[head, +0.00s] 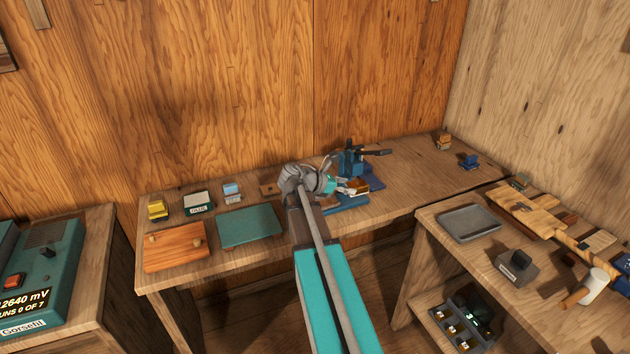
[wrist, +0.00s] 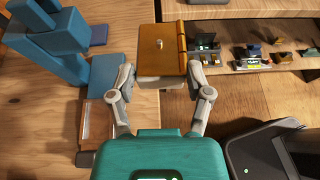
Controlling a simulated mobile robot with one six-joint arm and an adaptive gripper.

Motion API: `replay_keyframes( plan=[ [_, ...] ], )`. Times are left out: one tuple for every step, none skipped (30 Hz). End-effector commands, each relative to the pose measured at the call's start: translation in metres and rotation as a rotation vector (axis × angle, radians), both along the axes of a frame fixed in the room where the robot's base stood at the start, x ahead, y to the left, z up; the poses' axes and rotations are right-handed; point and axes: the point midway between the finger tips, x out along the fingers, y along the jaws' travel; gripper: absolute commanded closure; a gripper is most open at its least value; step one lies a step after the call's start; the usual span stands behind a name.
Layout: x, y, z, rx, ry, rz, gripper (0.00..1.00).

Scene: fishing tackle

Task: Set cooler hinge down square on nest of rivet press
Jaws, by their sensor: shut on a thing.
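The cooler hinge (wrist: 159,45) is an orange-brown plate with a small pin on top and a barrel along its right edge, over a pale block. My gripper (wrist: 160,84) is shut on the pale block from both sides in the wrist view. In the head view my gripper (head: 340,187) holds the hinge (head: 358,187) in front of the blue rivet press (head: 350,162). The press (wrist: 58,45) stands left of the hinge in the wrist view, its blue base (wrist: 106,75) beside the left finger. The nest cannot be made out clearly, nor any contact with the hinge.
A teal mat (head: 250,226), an orange board (head: 175,247) and small boxes lie left on the bench. The bench's right part is mostly clear. A grey tray (head: 468,223) and a mallet (head: 598,282) lie on the right-hand bench, with a bin of small parts (head: 466,318) below.

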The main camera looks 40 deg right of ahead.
Motion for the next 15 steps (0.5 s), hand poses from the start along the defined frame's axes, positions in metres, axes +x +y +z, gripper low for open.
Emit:
replay_keyframes(
  plan=[
    [0.005,0.000,-0.002,0.000,0.001,0.001,0.87],
    [0.008,0.000,-0.004,0.000,0.000,0.002,0.87],
    [0.012,0.000,-0.005,-0.001,0.001,0.004,0.87],
    [0.017,0.000,-0.007,-0.001,0.000,0.005,0.87],
    [0.021,0.000,-0.009,-0.001,0.000,0.008,0.87],
    [0.029,0.000,-0.012,-0.001,0.001,0.010,0.87],
    [0.034,0.000,-0.014,-0.001,0.001,0.012,0.87],
    [0.041,0.000,-0.017,-0.001,0.000,0.014,0.87],
    [0.049,0.000,-0.020,-0.001,0.000,0.016,0.87],
    [0.056,0.001,-0.023,-0.001,0.000,0.019,0.87],
    [0.064,0.001,-0.025,-0.001,0.000,0.022,0.87],
    [0.073,0.002,-0.029,-0.001,0.000,0.026,0.87],
    [0.080,0.003,-0.031,-0.001,0.000,0.028,0.87],
    [0.087,0.004,-0.034,-0.001,0.000,0.031,0.87],
    [0.096,0.005,-0.037,-0.001,0.000,0.033,0.87]
  ],
)
